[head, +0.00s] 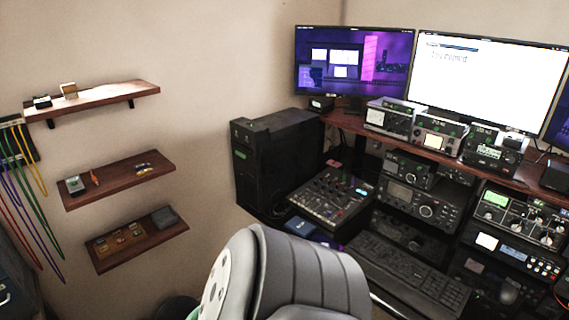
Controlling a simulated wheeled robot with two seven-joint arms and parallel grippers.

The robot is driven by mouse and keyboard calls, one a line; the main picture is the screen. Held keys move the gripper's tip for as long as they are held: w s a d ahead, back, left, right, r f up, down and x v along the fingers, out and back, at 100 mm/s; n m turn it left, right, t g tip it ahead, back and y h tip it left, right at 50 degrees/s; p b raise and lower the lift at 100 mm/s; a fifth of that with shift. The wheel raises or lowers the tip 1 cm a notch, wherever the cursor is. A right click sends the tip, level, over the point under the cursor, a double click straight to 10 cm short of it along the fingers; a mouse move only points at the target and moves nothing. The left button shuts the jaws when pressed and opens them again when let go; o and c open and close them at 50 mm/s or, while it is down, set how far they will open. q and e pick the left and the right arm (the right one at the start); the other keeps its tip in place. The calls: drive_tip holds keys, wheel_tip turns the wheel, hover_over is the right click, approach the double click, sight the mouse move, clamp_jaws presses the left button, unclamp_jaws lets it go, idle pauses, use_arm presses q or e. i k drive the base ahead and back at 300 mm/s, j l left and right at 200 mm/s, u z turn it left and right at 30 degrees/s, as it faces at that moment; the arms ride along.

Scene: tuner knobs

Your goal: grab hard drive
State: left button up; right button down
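I cannot tell for sure which thing is the hard drive. A flat dark grey block (165,217) lies at the right end of the lowest wall shelf. A small blue-topped box (300,227) lies at the desk's left front, below the mixer. A black box with a green mark (74,185) sits at the left end of the middle shelf. All are small in this view. Neither of my grippers is in view.
A large grey and white rounded shape (300,275) fills the bottom middle and hides part of the desk front. A black computer tower (275,165) stands beside the mixer (333,194). Radios crowd the desk. Coloured cables (35,200) hang at the left.

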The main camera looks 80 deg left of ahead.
sight(297, 225)
drive_tip(key=u, duration=2.6)
